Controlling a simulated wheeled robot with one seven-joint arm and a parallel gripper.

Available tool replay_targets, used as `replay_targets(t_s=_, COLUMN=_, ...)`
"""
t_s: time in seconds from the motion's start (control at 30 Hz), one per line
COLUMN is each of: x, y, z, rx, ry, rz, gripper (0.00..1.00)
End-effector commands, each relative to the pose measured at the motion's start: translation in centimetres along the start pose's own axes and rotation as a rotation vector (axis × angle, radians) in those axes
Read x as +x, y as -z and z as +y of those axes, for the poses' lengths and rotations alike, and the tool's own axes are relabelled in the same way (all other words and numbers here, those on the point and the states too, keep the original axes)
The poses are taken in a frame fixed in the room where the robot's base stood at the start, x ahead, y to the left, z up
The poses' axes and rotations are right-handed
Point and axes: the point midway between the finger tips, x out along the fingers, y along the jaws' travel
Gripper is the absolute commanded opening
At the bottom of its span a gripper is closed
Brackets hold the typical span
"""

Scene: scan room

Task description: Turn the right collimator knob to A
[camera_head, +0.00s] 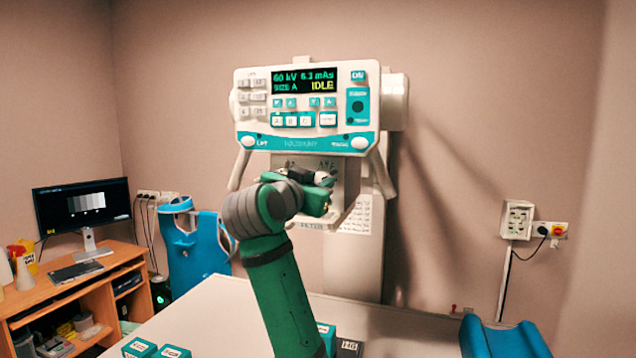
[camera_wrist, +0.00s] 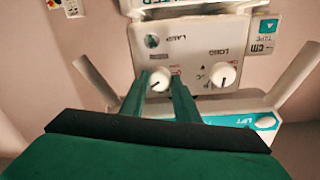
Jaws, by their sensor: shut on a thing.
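The right collimator knob (camera_wrist: 158,82) is a white round knob with a dark pointer line, on the grey collimator panel. In the wrist view, which shows the panel turned over, it sits left of the other knob. My gripper (camera_wrist: 160,84) has its two green fingers on either side of this knob and is shut on it. The knob's pointer line slants, but the letters around it are too small to read surely. The other collimator knob (camera_wrist: 223,75) is free. In the head view my gripper (camera_head: 327,182) is at the collimator front (camera_head: 346,190) and hides both knobs.
The control console (camera_head: 306,108) above the collimator shows IDLE. White handles (camera_head: 240,170) flank the collimator at both sides. A round LAMP button (camera_wrist: 152,41) is near the held knob. The pale table (camera_head: 215,310) lies below, with several small green-and-white boxes (camera_head: 139,347).

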Motion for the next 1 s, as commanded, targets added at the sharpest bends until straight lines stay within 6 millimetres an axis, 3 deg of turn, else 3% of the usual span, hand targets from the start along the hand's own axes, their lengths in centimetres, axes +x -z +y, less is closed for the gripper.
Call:
replay_targets(t_s=0.37, x=0.03, y=-0.19, z=0.07, rx=-0.216, ry=0.001, rz=0.006, gripper=0.06)
replay_targets(t_s=1.0, x=0.07, y=-0.27, z=0.20, rx=-0.822, ry=0.008, rz=0.031, gripper=0.06)
